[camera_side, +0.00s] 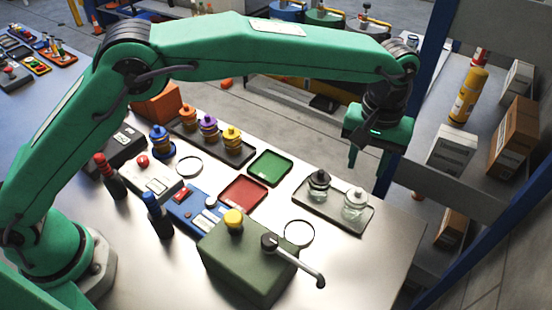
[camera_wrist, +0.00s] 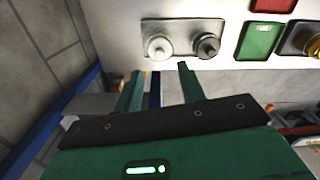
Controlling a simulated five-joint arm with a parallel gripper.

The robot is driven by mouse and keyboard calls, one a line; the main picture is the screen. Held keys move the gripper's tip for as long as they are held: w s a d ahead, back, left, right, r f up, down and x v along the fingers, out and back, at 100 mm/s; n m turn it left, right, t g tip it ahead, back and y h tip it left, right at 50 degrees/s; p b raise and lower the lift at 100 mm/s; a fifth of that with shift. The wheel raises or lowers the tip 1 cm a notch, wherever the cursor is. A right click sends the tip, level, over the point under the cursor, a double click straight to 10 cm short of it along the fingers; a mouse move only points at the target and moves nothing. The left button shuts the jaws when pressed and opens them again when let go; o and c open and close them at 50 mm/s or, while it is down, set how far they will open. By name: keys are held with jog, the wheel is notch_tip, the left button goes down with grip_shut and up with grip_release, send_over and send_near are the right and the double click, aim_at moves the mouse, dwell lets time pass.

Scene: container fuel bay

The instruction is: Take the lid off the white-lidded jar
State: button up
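The white-lidded jar (camera_side: 355,206) is clear glass and stands upright with its lid on, at the right end of a grey tray (camera_side: 334,210). It also shows from above in the wrist view (camera_wrist: 158,46). A similar jar with a dark lid (camera_side: 319,186) stands beside it on the same tray, and in the wrist view (camera_wrist: 206,45) it is to the right. My gripper (camera_side: 366,172) is above the table's far right side, higher than the jars and apart from them. Its two fingers are spread and empty in the wrist view (camera_wrist: 159,75).
A green tray (camera_side: 270,168) and a red tray (camera_side: 243,193) lie left of the jars. A green box with a lever (camera_side: 250,262) stands in front. A blue-posted shelf (camera_side: 420,90) with boxes rises close to my gripper's right. The table's front right is clear.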

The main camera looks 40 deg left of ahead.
aim_at(359, 191)
jog(key=shift+f, duration=1.3)
jog(key=shift+f, duration=2.6)
jog(key=shift+c, duration=0.2)
grip_shut()
